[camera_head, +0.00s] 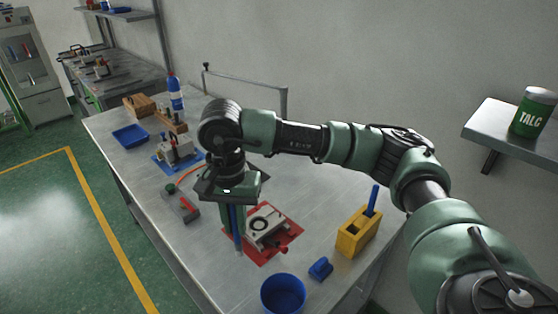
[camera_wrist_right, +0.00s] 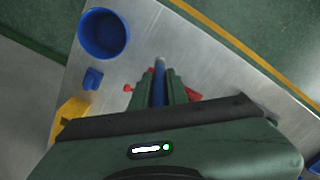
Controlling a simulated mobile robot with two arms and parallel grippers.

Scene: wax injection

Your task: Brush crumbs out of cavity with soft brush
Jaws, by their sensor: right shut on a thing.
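My right gripper (camera_head: 238,246) points down over the metal table and is shut on a slim blue-handled tool, which looks like the brush (camera_head: 237,225). In the right wrist view the brush (camera_wrist_right: 159,88) sits between the gripper fingers (camera_wrist_right: 163,80), with a pale tip beyond them. The grey mould (camera_head: 268,228) with a dark round opening lies on a red mat (camera_head: 262,258), just right of and behind the gripper in the head view. The gripper partly hides the mould and mat. I cannot make out crumbs or whether the brush touches the mould. My left gripper is out of view.
A yellow holder (camera_head: 352,237) with a blue-handled item, a small blue piece (camera_head: 320,268) and a blue bowl (camera_head: 283,293) stand to the right and front. A red-grey tool (camera_head: 184,207), a blue-mat device (camera_head: 176,150) and a blue tray (camera_head: 130,136) lie left.

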